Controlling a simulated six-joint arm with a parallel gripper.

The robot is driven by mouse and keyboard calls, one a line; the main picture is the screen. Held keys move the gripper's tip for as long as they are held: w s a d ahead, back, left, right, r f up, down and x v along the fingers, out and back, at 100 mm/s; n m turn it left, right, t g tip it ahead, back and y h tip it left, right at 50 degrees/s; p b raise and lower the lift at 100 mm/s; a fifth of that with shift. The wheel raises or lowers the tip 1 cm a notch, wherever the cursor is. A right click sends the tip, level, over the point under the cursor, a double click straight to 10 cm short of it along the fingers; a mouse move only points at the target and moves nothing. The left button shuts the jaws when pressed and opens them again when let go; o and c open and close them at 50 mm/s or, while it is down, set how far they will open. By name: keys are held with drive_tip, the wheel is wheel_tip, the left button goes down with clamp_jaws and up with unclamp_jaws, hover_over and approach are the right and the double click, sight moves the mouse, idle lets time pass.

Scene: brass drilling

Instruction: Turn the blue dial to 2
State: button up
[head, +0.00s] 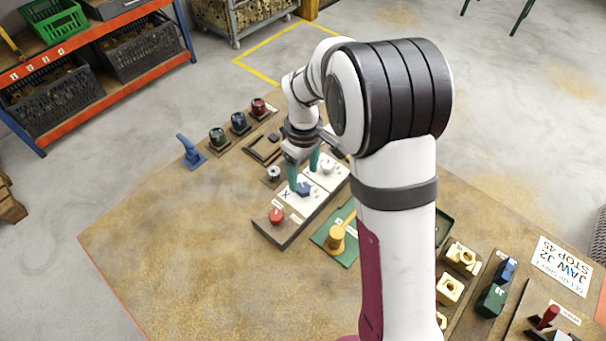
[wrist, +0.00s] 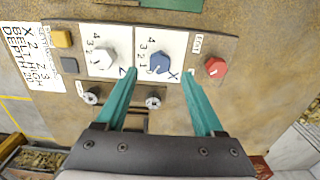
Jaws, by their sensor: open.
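The blue dial (head: 304,189) sits on a white plate marked X on a dark panel. In the wrist view the blue dial (wrist: 158,64) has the numbers 1 to 4 along its left side. I cannot tell surely which number it points to. My gripper (head: 303,174) is over the panel with its teal fingers pointing down. In the wrist view my gripper (wrist: 161,74) is open, one finger on each side of the blue dial. Gaps show between the fingers and the dial.
A white dial (wrist: 104,60) marked Z is left of the blue dial in the wrist view. A red knob (wrist: 215,66) is close to the right finger. Small round fittings (wrist: 153,102) lie beside the panel. Bare bench (head: 190,260) lies left of the panel.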

sight(304, 187)
wheel_tip(304, 187, down, 5)
drive_tip(key=shift+r, duration=0.15)
drive_tip(key=shift+c, duration=0.2)
clamp_jaws()
